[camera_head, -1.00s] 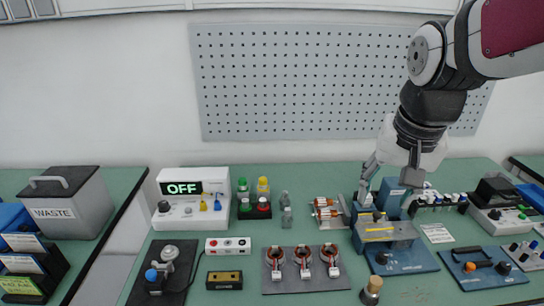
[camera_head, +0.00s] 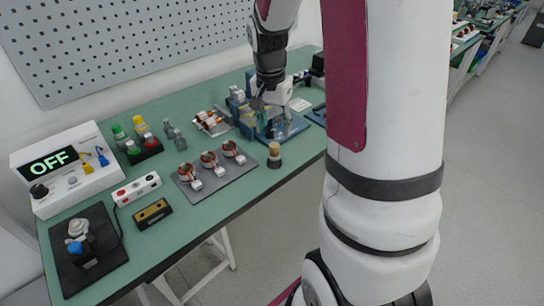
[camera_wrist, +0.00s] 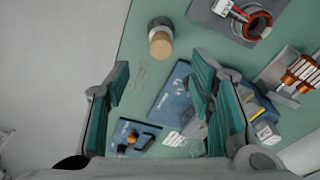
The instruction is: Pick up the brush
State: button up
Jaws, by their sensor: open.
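A short upright cylinder with a tan top and dark lower part (camera_head: 274,155), which looks like the brush, stands near the bench's front edge. It also shows in the wrist view (camera_wrist: 160,40), at the top and apart from the fingertips. My gripper (camera_head: 268,112) points down over the blue fixture, behind and slightly left of the brush in the head view. In the wrist view my gripper (camera_wrist: 160,82) has its two green-padded fingers spread wide with nothing between them.
The blue fixture (camera_wrist: 172,92) lies below the fingers. A grey mat (camera_head: 208,187) with copper-wound stators is left of the brush. The white OFF box (camera_head: 68,165) is at far left. The floor is open right of the bench.

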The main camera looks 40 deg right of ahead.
aim_at(274, 145)
jog(key=f, duration=0.8)
jog(key=shift+w+d+f, duration=0.2)
jog(key=shift+d+f, duration=0.05)
jog(key=shift+f, duration=0.05)
grip_shut()
